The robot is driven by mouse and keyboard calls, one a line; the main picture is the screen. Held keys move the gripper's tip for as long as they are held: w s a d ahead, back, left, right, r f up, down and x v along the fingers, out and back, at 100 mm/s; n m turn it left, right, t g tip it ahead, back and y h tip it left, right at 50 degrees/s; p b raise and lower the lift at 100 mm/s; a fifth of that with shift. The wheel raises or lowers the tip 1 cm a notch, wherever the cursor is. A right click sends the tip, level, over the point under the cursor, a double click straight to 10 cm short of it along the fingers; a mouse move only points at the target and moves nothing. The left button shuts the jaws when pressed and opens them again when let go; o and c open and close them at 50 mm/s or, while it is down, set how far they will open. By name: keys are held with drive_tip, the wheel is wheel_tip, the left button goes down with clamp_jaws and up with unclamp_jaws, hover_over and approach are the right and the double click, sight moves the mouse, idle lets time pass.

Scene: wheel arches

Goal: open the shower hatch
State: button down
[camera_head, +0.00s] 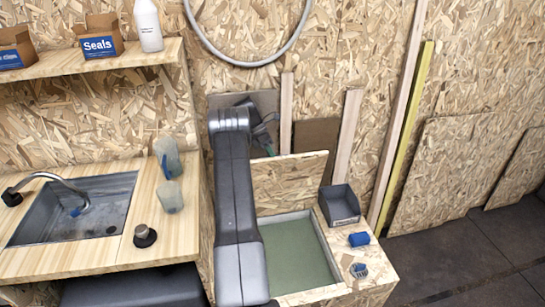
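The shower box (375,282) stands low in the middle, clad in chipboard. Its opening shows a green shower floor (297,256) inside a grey rim. A chipboard panel that looks like the hatch (290,178) stands up along the back edge of this opening, tilted or upright. My dark grey arm crosses the left side of the opening and reaches up to the back wall. My gripper (265,128) is at the far end, above and behind the hatch panel. It is small and partly hidden by my arm, so its fingers are unclear.
A grey bin (339,204), a blue roll (359,239) and a small cup (359,271) sit on the box's right ledge. A counter with a sink (75,215) lies left. Wooden strips (348,135) lean at the back. Dark floor (450,258) is clear at right.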

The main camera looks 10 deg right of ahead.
drive_tip(key=shift+s+f, duration=0.15)
drive_tip(key=shift+f, duration=0.45)
drive_tip(key=c, duration=1.6)
unclamp_jaws()
drive_tip(key=shift+c, duration=0.2)
drive_tip(key=shift+o, duration=0.9)
drive_tip(key=shift+w+f, duration=0.15)
drive_tip(key=shift+w, duration=0.15)
drive_tip(key=shift+s+r, duration=0.1)
drive_tip(key=shift+r, duration=5.2)
